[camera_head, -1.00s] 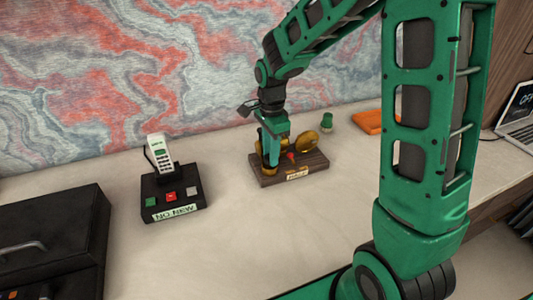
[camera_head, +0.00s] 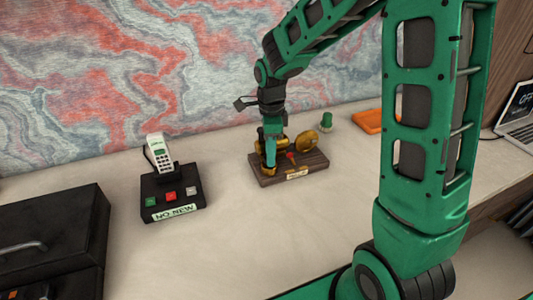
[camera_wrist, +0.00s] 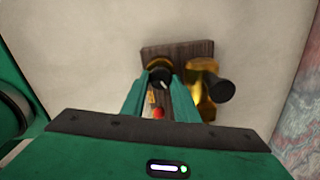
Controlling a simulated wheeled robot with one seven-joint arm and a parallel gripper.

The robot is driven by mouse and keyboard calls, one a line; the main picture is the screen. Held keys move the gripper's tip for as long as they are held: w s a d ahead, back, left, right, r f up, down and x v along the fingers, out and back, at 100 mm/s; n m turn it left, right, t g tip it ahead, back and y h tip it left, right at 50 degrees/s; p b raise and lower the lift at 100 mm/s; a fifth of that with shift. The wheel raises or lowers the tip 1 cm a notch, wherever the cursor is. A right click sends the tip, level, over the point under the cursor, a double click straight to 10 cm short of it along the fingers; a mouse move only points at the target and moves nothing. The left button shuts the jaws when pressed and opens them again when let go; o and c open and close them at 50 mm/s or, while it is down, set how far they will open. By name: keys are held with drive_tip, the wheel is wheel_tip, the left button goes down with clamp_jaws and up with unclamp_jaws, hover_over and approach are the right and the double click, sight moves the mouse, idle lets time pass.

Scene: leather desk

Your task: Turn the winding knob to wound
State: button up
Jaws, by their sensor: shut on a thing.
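A small wooden base (camera_head: 314,163) on the desk bears brass parts, a red piece (camera_head: 291,155) and a label plate (camera_head: 298,174). The winding knob is a dark round cap on a brass collar, seen in the wrist view (camera_wrist: 159,75). My gripper (camera_head: 269,167) points down over the left part of the base. In the wrist view my gripper (camera_wrist: 158,83) has its green fingers on either side of the knob, shut on it. The knob's marks are too small to read. A brass cylinder with a black end (camera_wrist: 219,90) stands to the right of the fingers.
A black phone stand (camera_head: 172,190) with a white handset and coloured buttons is to the left. A black case (camera_head: 50,235) fills the lower left. A green knob-like piece (camera_head: 326,121) and an orange item (camera_head: 368,121) lie behind right. The desk in front is clear.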

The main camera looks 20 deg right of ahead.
drive_tip(key=shift+w+a+r, duration=0.1)
drive_tip(key=shift+w, duration=0.2)
drive_tip(key=o, duration=1.1)
drive_tip(key=shift+c, duration=0.2)
drive_tip(key=shift+s, duration=0.1)
wheel_tip(320, 180, up, 11)
drive_tip(key=shift+s+f, duration=0.1)
drive_tip(key=shift+f, duration=0.1)
